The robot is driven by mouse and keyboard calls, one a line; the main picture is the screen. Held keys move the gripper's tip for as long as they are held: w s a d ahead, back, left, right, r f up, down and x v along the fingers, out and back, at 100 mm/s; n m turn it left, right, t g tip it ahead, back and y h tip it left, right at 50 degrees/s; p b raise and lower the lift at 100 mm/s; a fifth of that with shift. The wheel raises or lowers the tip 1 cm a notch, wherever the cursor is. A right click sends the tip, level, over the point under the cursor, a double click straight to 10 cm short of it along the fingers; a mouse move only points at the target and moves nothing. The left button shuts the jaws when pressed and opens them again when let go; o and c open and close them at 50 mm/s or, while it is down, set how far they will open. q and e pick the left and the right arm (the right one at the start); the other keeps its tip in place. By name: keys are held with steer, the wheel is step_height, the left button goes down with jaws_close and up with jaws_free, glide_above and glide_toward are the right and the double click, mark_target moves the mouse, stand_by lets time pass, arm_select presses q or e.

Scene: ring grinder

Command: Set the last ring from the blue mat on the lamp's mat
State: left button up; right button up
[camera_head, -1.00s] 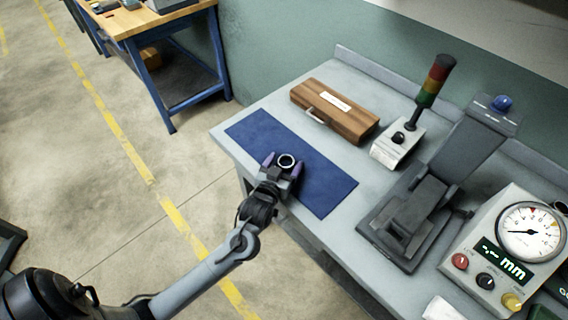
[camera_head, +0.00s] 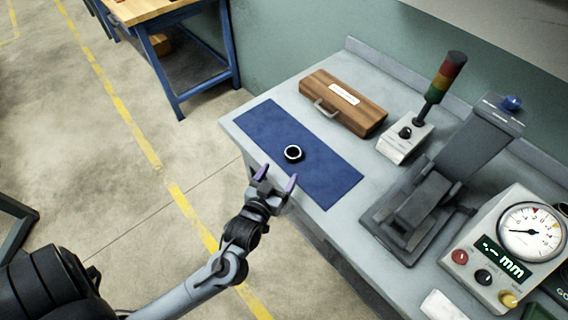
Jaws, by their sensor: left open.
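The ring (camera_head: 293,153), dark with a pale rim, lies on the blue mat (camera_head: 258,123) on the bench. My left gripper (camera_head: 276,180) is open and empty at the mat's front edge, nearer to me than the ring and apart from it. A signal lamp (camera_head: 441,80) with red, amber and green sections stands on a small pale base (camera_head: 405,141) to the right of the mat. I cannot make out a separate mat at the lamp. My right gripper is not in view.
A wooden case (camera_head: 343,103) with a handle lies behind the mat. A dark grey press-like device (camera_head: 428,195) with a blue knob stands right of the lamp. A gauge box (camera_head: 507,245) is at the far right. A wooden-topped blue table stands at the upper left.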

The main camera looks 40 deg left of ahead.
arm_select(q)
steer(key=shift+v, duration=1.1)
